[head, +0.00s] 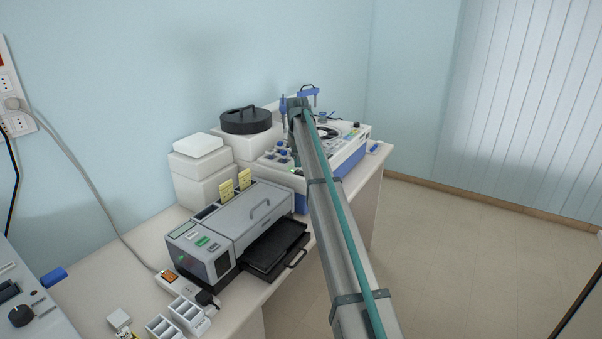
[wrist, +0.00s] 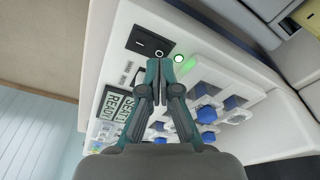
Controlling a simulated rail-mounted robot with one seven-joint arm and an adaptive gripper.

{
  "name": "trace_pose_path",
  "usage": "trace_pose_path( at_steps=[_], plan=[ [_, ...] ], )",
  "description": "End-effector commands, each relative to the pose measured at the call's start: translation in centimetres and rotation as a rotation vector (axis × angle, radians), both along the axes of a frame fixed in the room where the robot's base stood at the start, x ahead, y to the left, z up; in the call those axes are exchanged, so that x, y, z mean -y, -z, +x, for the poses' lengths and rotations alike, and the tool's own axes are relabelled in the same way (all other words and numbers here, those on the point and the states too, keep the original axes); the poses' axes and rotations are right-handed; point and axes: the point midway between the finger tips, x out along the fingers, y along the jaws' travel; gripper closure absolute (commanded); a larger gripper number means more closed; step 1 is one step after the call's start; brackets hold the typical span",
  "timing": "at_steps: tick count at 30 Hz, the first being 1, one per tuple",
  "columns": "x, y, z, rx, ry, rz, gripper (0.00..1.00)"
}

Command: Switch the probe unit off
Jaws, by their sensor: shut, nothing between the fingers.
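The probe unit (head: 345,155) is a white and blue device at the far end of the bench in the head view. In the wrist view its white panel (wrist: 205,30) fills most of the picture. A black rocker switch (wrist: 145,42) sits on the panel beside a lit green lamp (wrist: 179,58). A small display (wrist: 115,103) shows dark letters. My gripper (wrist: 161,63) is shut and empty, its fingertips over or close to the switch's end nearest the lamp. I cannot tell whether they touch it.
Blue knobs and caps (wrist: 207,113) stand on the panel close to the right of my fingers. On the bench are a grey printer-like machine (head: 235,225) with a black tray, white boxes (head: 200,170) and a round black-lidded unit (head: 247,121). The floor to the right is clear.

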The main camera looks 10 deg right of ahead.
Motion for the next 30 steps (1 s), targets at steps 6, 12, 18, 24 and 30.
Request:
trace_pose_path(
  at_steps=[6,12,18,24,30],
  plan=[
    [0.00,0.00,0.00,0.000,0.000,0.000,1.00],
    [0.00,0.00,0.00,0.000,0.000,0.000,1.00],
    [0.00,0.05,0.00,0.000,0.000,0.000,1.00],
    [0.00,0.30,0.00,0.000,0.000,0.000,1.00],
    [0.00,0.58,0.01,0.000,0.000,0.000,1.00]
  ],
)
